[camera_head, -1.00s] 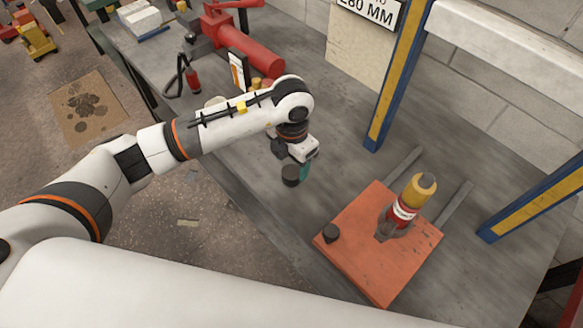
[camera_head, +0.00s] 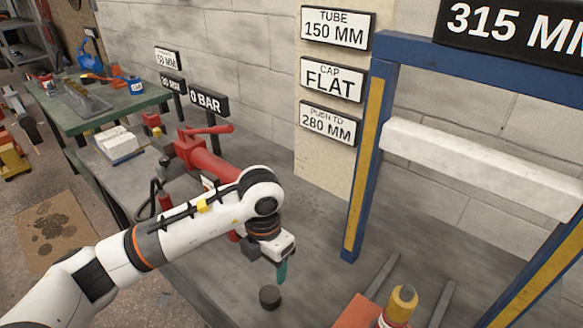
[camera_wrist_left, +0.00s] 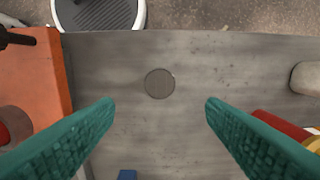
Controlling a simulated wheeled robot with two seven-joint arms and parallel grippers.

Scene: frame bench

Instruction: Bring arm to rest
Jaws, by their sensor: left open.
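My left gripper (camera_head: 282,270) hangs over the grey bench (camera_head: 225,285) with its teal fingers pointing down. In the left wrist view its two fingers (camera_wrist_left: 160,104) are wide apart with nothing between them. A short dark cylinder (camera_head: 269,297) stands on the bench just below the fingertips, apart from them. From above it shows as a dark disc (camera_wrist_left: 160,84), centred between the fingers but lower down. My right gripper is not in view.
A blue and yellow frame (camera_head: 367,160) with a white beam stands to the right. An orange plate (camera_head: 352,314) and a red-and-yellow bottle-like part (camera_head: 402,304) are near the bottom. A red hand pump (camera_head: 205,160) stands behind my forearm. Signs (camera_head: 333,80) hang on the panel.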

